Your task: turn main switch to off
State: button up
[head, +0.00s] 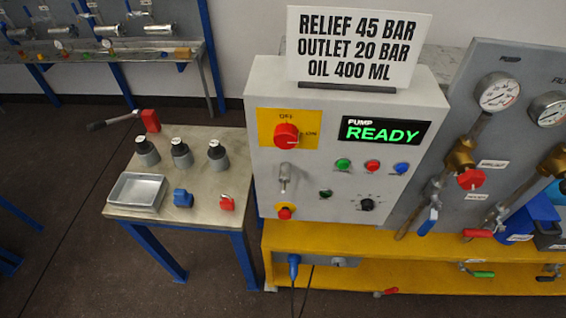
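The main switch (286,134) is a red rotary knob on a yellow plate (265,124), at the upper left of the grey control box (258,85). The plate reads OFF above the knob and ON to its right. The knob seems turned toward ON, though its mark is small. My gripper is not in view.
Below the switch are a metal toggle lever (284,178), a red button (285,212) and a black knob (367,204). Green, red and blue buttons sit under the display. A sign (357,47) stands on top. A small table (225,165) with grey bottles and a tray (137,192) stands left.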

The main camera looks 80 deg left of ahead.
aim_at(285, 136)
jog(key=u, duration=2.45)
